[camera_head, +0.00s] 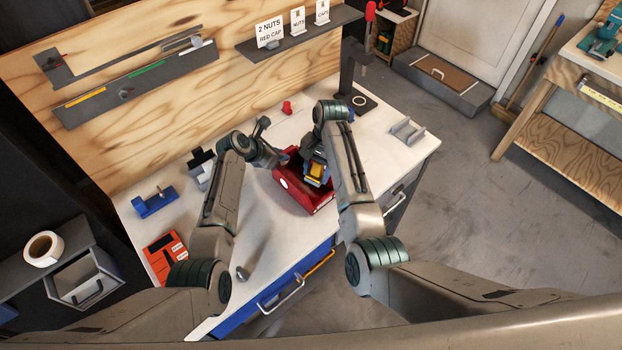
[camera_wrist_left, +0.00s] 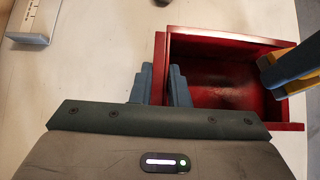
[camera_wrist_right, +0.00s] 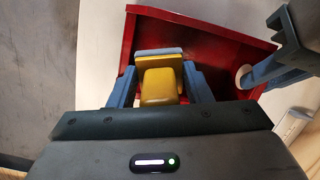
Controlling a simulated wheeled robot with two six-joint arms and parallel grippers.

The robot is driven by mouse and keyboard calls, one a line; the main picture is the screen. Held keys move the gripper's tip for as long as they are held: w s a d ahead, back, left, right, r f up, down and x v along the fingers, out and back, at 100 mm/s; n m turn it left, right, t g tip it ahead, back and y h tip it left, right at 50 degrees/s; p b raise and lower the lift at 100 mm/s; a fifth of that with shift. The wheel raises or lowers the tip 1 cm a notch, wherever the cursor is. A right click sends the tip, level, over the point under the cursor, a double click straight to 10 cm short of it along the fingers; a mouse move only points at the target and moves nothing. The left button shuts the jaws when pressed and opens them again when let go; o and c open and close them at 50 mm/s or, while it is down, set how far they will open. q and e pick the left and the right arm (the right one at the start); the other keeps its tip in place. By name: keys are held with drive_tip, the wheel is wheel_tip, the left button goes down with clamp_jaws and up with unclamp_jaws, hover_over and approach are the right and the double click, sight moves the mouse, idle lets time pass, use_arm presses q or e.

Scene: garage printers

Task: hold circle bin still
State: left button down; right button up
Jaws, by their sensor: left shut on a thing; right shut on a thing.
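The red bin (camera_head: 294,194) with a white circle on its front stands on the white workbench. It also shows in the left wrist view (camera_wrist_left: 225,42) and the right wrist view (camera_wrist_right: 215,35). My left gripper (camera_wrist_left: 162,76) is shut on the bin's side wall, one finger inside and one outside. My right gripper (camera_wrist_right: 160,78) is shut on a yellow part (camera_wrist_right: 160,86) with a grey strip at its end, over the bin's inside. The yellow part also shows in the head view (camera_head: 315,170). The visible part of the bin floor looks bare.
A red cap-like piece (camera_head: 287,107) lies behind the bin. A blue fixture (camera_head: 154,202) and an orange box (camera_head: 165,255) stand on the left. A grey bracket (camera_head: 407,131) and a dark stand (camera_head: 350,77) are on the right. A labelled shelf (camera_head: 300,36) hangs above.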

drive_tip(key=shift+w+d+x, duration=0.1)
drive_tip(key=shift+d+x, duration=0.05)
drive_tip(key=shift+x, duration=0.85)
drive_tip(key=shift+w+d+x, duration=0.15)
drive_tip(key=shift+d+x, duration=0.05)
drive_tip(key=shift+x, duration=0.75)
drive_tip(key=shift+w+d+x, duration=0.1)
drive_tip(key=shift+d+x, duration=0.05)
drive_tip(key=shift+x, duration=0.85)
drive_tip(key=w+a, duration=0.2)
drive_tip(key=w, duration=0.1)
drive_tip(key=shift+w+a, duration=0.15)
drive_tip(key=shift+a, duration=0.05)
drive_tip(key=shift+w+a, duration=0.7)
drive_tip(key=shift+w, duration=0.1)
drive_tip(key=shift+s+a+f, duration=0.1)
drive_tip(key=shift+s+a, duration=0.45)
drive_tip(key=shift+a, duration=0.05)
drive_tip(key=shift+s+d, duration=0.95)
drive_tip(key=shift+s, duration=0.2)
drive_tip(key=shift+s+d, duration=0.9)
drive_tip(key=shift+s, duration=0.3)
drive_tip(key=shift+f, duration=0.2)
